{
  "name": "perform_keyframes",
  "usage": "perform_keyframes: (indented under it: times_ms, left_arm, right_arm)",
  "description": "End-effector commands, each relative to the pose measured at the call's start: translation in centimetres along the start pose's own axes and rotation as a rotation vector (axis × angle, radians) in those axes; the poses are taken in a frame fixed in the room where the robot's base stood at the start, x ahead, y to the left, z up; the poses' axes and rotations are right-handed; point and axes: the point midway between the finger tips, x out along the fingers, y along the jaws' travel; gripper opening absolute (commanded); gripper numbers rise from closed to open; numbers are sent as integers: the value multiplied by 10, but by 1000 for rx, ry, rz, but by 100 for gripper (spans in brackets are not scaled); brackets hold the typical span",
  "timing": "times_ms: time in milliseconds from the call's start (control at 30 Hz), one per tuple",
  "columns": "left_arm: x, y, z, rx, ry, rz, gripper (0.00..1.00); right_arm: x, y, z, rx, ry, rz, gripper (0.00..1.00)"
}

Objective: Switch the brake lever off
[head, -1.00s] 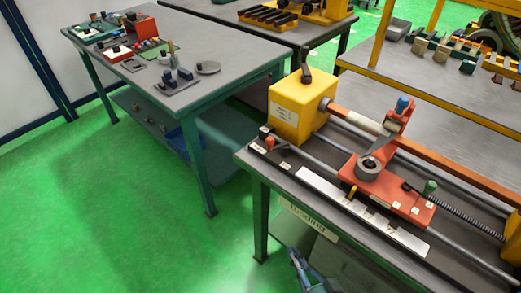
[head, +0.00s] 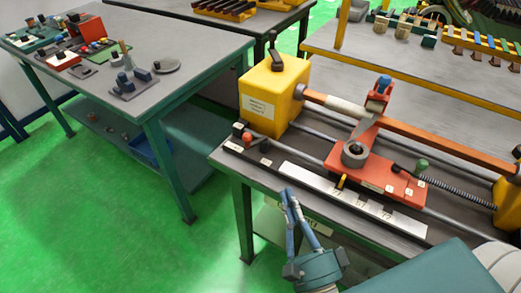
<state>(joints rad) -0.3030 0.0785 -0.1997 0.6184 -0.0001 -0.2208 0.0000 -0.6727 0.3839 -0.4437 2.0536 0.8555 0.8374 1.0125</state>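The winding machine stands on the right bench, with a yellow headstock box (head: 272,95). A dark lever (head: 274,50) stands upright on top of this box. A small lever with an orange-red knob (head: 246,134) sits at the bench's front left corner beside small white labels. The labels are too small to read, so I cannot tell which lever is the brake lever. My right gripper (head: 288,191) is at the bench's front edge, apart from both levers. Its fingers come together at the tips and hold nothing. My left gripper is out of view.
A red carriage (head: 378,176) carries a grey ring, a tilted arm with a blue knob (head: 383,84) and a green knob (head: 421,166). A long orange bar (head: 430,138) runs behind it. A second table (head: 185,55) with small parts stands at left, with green floor between.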

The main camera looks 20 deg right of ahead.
Motion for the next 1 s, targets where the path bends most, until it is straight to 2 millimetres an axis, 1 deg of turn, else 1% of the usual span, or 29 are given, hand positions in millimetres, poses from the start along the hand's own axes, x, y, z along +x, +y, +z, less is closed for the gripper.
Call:
perform_keyframes:
  times_ms: [233,367,467,800,1000]
  left_arm:
    - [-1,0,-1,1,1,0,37]
    - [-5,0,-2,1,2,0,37]
    - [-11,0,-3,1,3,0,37]
    - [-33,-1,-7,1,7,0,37]
    - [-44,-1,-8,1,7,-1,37]
  right_arm:
    - [2,0,0,-2,-1,0,0]
    - [13,-2,1,-3,-1,-2,0]
    - [30,-4,2,-3,-1,-4,0]
    - [102,-4,2,-4,-2,-3,0]
    - [122,-2,22,-1,-1,1,0]
